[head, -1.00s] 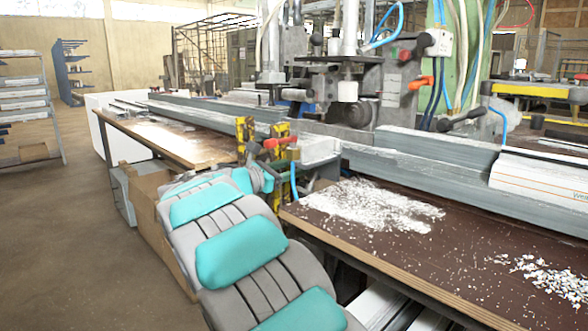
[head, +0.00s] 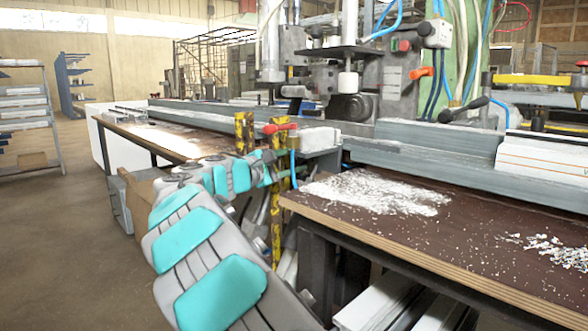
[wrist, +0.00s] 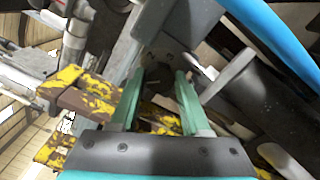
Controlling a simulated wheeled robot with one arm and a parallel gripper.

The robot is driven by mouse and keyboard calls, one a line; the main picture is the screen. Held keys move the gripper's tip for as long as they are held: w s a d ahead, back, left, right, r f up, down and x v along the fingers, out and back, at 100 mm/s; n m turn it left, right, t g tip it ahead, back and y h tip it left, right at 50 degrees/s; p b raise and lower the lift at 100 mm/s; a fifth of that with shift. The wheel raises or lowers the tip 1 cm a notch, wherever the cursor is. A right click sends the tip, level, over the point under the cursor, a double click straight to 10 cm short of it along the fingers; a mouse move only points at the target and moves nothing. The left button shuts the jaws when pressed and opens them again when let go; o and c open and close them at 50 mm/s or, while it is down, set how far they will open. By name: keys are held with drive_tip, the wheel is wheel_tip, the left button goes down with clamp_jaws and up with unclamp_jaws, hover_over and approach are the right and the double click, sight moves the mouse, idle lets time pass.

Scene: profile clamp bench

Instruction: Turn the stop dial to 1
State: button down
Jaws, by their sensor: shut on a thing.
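My gripper (wrist: 168,76) has two green fingers in the wrist view. They are closed around a small dark round part (wrist: 160,86), which seems to be the stop dial. Its marks and setting cannot be read, and the fingers hide part of it. In the head view my gripper (head: 277,176) reaches to the end of the near bench, beside the yellow-and-black posts and below a red-handled clamp (head: 280,128). The dial cannot be made out in the head view.
Yellow chipped bars (wrist: 90,98) lie close left of my fingers in the wrist view. A blue hose (wrist: 270,40) runs at upper right. The bench top (head: 400,235) carries white shavings and long grey profiles (head: 430,160). Open floor (head: 60,240) lies at left.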

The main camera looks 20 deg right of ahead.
drive_tip(key=shift+f+m+b, duration=0.1)
drive_tip(key=shift+m+b, duration=0.35)
drive_tip(key=shift+m, duration=0.35)
drive_tip(key=c, duration=0.7)
unclamp_jaws()
drive_tip(key=shift+o, duration=0.2)
drive_tip(key=v, duration=0.7)
drive_tip(key=shift+s+a, duration=0.15)
drive_tip(key=shift+a, duration=0.2)
